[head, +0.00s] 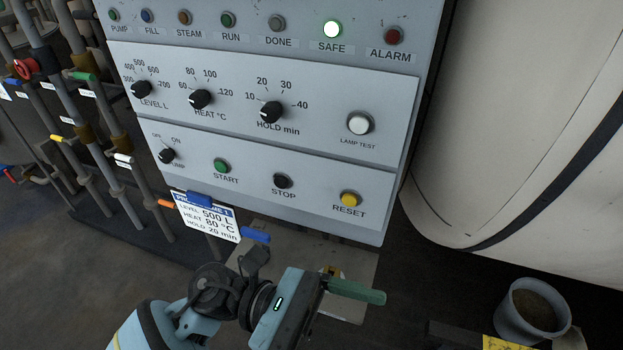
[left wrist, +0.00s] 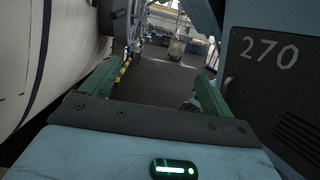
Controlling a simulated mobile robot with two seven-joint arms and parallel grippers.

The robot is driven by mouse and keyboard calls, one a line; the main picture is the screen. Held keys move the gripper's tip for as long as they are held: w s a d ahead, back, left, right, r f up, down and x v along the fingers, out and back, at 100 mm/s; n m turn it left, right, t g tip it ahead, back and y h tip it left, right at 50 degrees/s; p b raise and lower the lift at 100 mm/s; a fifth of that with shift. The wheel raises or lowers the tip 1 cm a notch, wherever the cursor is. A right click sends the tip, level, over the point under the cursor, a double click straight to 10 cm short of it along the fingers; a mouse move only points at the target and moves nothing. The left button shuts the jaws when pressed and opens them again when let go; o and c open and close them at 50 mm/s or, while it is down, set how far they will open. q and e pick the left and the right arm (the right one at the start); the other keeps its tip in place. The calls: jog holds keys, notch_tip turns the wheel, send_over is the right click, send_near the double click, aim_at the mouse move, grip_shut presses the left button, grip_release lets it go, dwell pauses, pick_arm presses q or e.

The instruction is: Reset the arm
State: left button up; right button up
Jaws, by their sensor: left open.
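My left arm comes in from the bottom left of the head view. Its gripper (head: 355,291) is below the grey control panel (head: 300,240), apart from it, with a green finger pointing right. In the left wrist view the two green fingers of the left gripper (left wrist: 160,75) stand wide apart with nothing between them. The gripper is open and empty. The yellow RESET button (head: 350,199) is on the lower right of the panel, above the gripper. My right gripper is in neither view.
The SAFE lamp (head: 332,30) glows. A settings card (head: 208,217) hangs below the panel. Pipes with valves (head: 95,140) stand at left. A large pale vessel (head: 530,120) is at right, with a grey bucket (head: 530,312) below. A panel marked 270 (left wrist: 270,60) flanks the wrist view's right.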

pick_arm(q)
jog(key=w+a+n+t+h+p, duration=0.1)
jog(key=w+a+n+t+h, duration=0.15)
jog(key=n+t, duration=0.75)
jog(key=w+a+n+t+h+p, duration=0.15)
jog(key=w+n+t, duration=0.4)
jog(key=n, duration=0.75)
jog(key=a+f+n+t+y, duration=0.85)
jog(key=n+y, duration=0.25)
jog(key=n, duration=0.5)
jog(key=s+a+f+n+g+y+p, duration=0.1)
jog(key=s+a+f+n+g+y, duration=0.2)
jog(key=s+a+f+n+y, duration=0.2)
jog(key=s+a+f+n+g+y+p, duration=0.2)
jog(key=s+a+f+n+g+y, duration=0.2)
jog(key=s+a+f+n, duration=0.3)
jog(key=s+f+n+y, duration=0.1)
jog(key=s+f+n, duration=0.4)
jog(key=s+f, duration=0.2)
jog(key=shift+s+a+f+g, duration=0.15)
jog(key=shift+s+f+g, duration=0.2)
jog(key=shift+f, duration=0.45)
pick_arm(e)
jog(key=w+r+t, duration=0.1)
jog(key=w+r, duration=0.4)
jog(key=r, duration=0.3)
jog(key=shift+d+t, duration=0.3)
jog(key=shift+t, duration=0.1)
